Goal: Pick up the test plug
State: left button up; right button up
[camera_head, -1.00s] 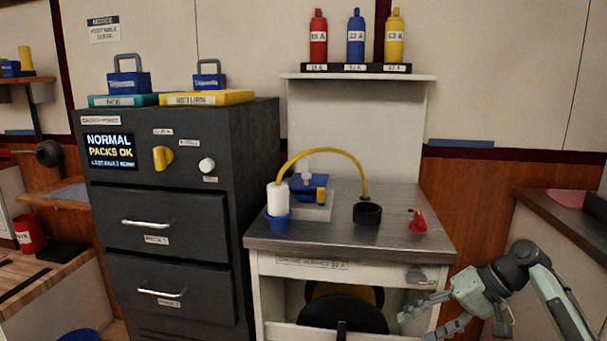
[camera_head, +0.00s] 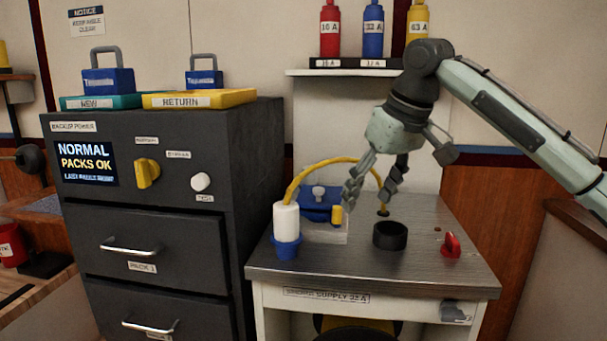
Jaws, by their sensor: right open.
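A white plug body (camera_head: 286,220) stands upright in a blue cup-like base (camera_head: 287,250) at the left of the metal bench; I take it to be the test plug. My right gripper (camera_head: 369,197) points down above the middle of the bench, open and empty, to the right of the plug. It hides part of the cable. My left gripper is not in view.
A black ring (camera_head: 390,236) and a red switch (camera_head: 451,246) are on the bench (camera_head: 345,259). A dark cabinet (camera_head: 245,180) stands left. A shelf (camera_head: 345,73) with coloured bottles is behind.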

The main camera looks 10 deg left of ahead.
aim_at(310, 180)
jog(key=i+j, duration=0.3)
jog(key=i, duration=0.2)
jog(key=i+j, duration=0.35)
jog(key=i, duration=0.15)
